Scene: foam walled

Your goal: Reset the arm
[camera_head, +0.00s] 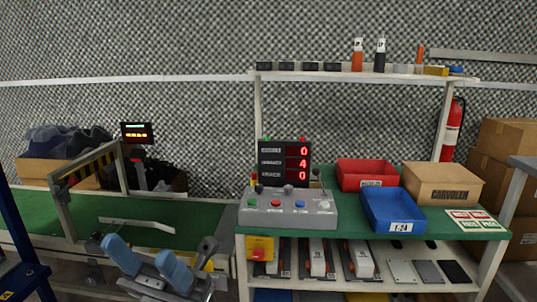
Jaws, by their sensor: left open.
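My left gripper (139,252) is low in the left part of the head view. Its two blue-padded fingers are apart, with nothing visible between them. It appears in front of the green conveyor belt (190,222) and left of the green-topped workbench (345,226). I cannot tell its exact height above the floor. My right gripper does not show in this view.
A grey control box (288,210) with buttons and a lever stands on the workbench. Beside it are a red bin (366,172), a blue bin (393,210) and a cardboard box (442,183). A yellow-and-black striped frame (86,172) spans the belt. A fire extinguisher (452,130) hangs at right.

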